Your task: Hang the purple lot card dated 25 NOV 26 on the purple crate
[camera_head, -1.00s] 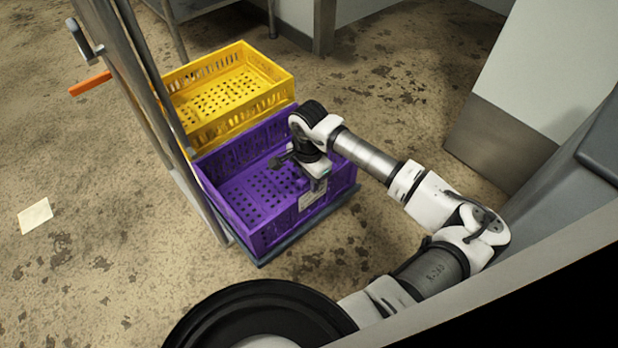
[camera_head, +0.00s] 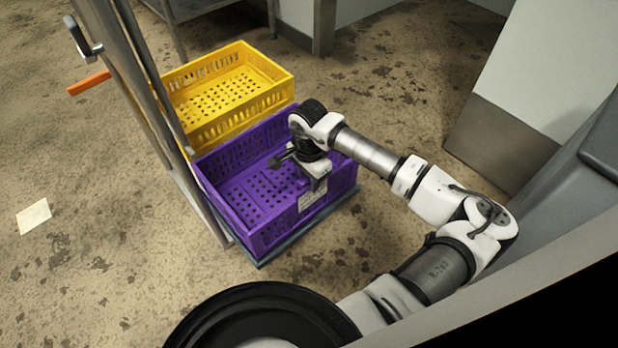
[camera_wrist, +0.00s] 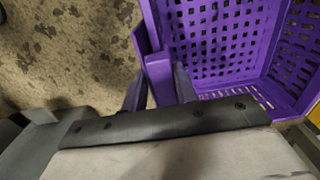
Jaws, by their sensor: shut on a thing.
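The purple crate (camera_head: 262,215) stands on a dark low base, open side up and empty as far as I see. It also shows in the wrist view (camera_wrist: 220,50). My gripper (camera_head: 317,184) points down at the crate's near wall. In the wrist view, my gripper (camera_wrist: 160,90) is shut on a purple piece (camera_wrist: 160,72), seen edge-on, which I take to be the lot card. It is right at the crate's rim; I cannot tell whether it is hooked over it. A pale printed patch (camera_head: 308,200) shows below my gripper, against the crate's outer wall. Its date is unreadable.
A yellow crate (camera_head: 200,130) stands directly behind the purple one. A pale sheet (camera_head: 34,216) lies on the floor at far left. Floor in front of the crate is clear.

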